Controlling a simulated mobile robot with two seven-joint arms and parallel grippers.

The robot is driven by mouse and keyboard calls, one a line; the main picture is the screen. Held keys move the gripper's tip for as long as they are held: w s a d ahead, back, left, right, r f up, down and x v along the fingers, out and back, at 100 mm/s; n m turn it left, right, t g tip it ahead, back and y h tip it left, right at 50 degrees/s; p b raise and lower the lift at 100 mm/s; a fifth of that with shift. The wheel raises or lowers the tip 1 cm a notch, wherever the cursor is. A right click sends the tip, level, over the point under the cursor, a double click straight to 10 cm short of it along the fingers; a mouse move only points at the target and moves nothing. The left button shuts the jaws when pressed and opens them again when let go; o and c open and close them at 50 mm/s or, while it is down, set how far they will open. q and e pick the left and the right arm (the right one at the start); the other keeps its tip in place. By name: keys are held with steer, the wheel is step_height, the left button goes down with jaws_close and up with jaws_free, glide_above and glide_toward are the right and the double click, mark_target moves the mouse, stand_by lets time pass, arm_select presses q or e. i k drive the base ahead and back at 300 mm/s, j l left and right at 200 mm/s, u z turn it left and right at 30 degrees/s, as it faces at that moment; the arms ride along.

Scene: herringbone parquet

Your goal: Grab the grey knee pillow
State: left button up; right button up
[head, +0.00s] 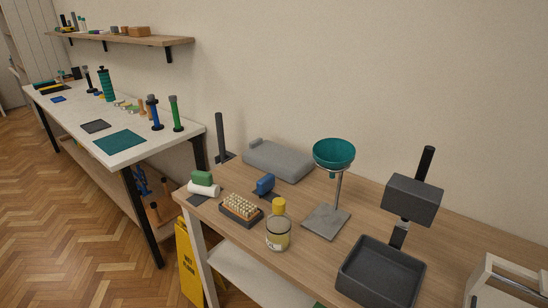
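A grey, flat, rounded block that looks like the knee pillow (278,160) lies on the wooden table (318,262), near its back edge by the wall. A small raised grey piece is at its left end. Its right end is close to the teal bowl on a stand, and most of its top is uncovered. Neither of my grippers is in the head view.
In front stand a teal bowl (334,150) on a stand, a yellow-capped jar (278,232), a blue item (264,184) and a bristled block (241,209). A dark tray (381,275) is at right. A yellow floor sign (187,265) stands beside the table.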

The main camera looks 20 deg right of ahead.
mark_target(290, 166)
steer(key=z, duration=0.2)
steer(key=i+j+z, duration=0.6)
steer(key=z, duration=0.2)
steer(key=i+j+z, duration=0.2)
steer(key=j+z, duration=0.2)
steer(key=j, duration=0.1)
